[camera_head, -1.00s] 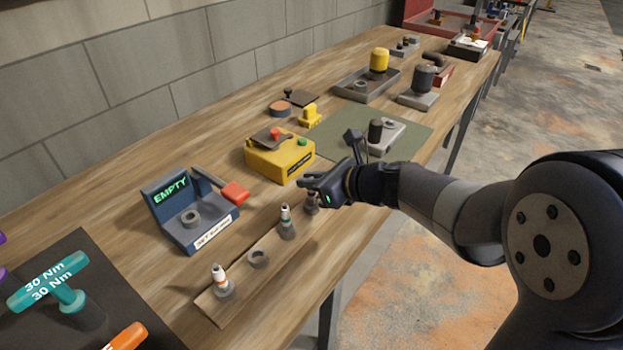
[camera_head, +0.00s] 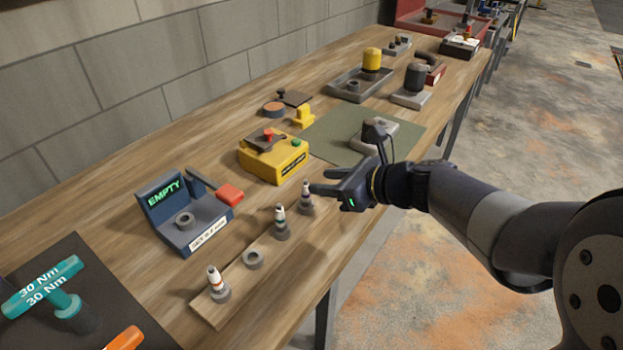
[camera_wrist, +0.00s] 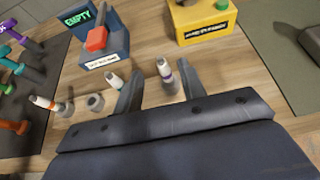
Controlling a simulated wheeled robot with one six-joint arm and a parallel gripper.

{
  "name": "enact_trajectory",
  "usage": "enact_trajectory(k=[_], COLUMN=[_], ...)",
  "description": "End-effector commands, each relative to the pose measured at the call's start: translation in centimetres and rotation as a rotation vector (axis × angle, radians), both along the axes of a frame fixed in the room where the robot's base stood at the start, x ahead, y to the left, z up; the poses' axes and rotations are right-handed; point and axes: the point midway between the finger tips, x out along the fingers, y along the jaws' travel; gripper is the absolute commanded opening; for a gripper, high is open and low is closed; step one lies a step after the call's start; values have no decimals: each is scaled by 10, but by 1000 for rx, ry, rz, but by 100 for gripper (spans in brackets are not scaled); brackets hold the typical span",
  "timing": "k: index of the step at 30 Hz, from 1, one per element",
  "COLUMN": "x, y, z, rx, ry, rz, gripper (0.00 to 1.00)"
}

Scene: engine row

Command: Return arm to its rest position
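My gripper (camera_head: 322,182) is in the air over the front edge of the bench, with its fingers pointing left. In the wrist view its two fingers (camera_wrist: 160,84) stand apart with nothing clamped between them. A spark plug with a purple band (camera_head: 306,196) stands upright in the far holder of the wooden strip, just left of the fingertips and apart from them. A green-banded plug (camera_head: 281,220) and an orange-banded plug (camera_head: 215,282) stand in other holders. One holder (camera_head: 253,258) between these two is empty.
A blue tester (camera_head: 180,215) reading EMPTY and a yellow box (camera_head: 274,160) stand behind the strip. A green mat (camera_head: 340,142) with a grey part lies beyond my gripper. Torque handles (camera_head: 65,297) lie at the near left. Open floor (camera_head: 430,280) is right of the bench.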

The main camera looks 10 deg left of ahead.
Motion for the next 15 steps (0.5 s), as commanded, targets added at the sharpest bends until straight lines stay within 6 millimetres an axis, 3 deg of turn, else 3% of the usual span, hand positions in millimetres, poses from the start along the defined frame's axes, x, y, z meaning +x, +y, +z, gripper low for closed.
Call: enact_trajectory(k=[6, 15], x=[-11, -16], y=[-29, -38], z=[16, 20], rx=[1, 1], ry=[-1, 2], rz=[-2, 0], gripper=[39, 39])
